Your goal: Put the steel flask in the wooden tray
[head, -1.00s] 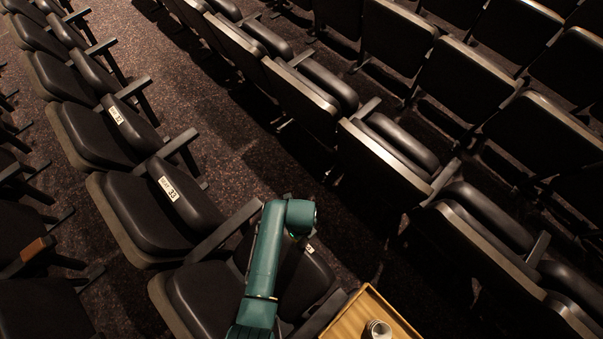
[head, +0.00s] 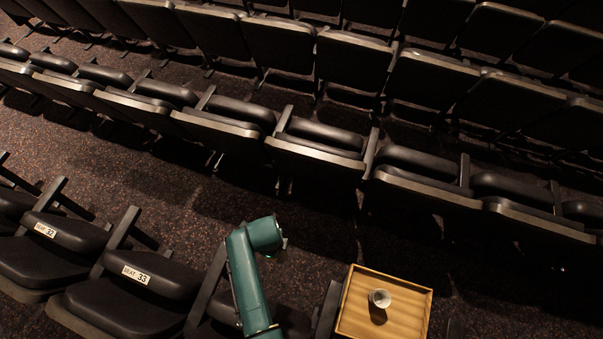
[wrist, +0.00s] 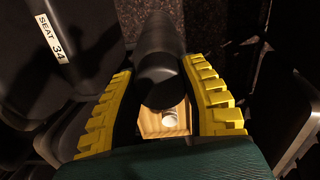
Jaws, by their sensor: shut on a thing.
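In the wrist view my gripper (wrist: 157,72) has yellow ridged fingers on both sides of a dark, smooth cylinder, the steel flask (wrist: 160,45). The fingers are shut on it, and its rounded near end faces the camera. The wooden tray (wrist: 150,122) shows partly beyond the flask and between the fingers, with much of it hidden. In the head view the tray (head: 398,275) lies at the lower right, right of my green arm. My gripper and the flask are not visible in the head view.
Dark theatre seats (head: 150,275) flank the tray on the left. Another seat row (head: 320,145) runs behind it, across a speckled carpet aisle.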

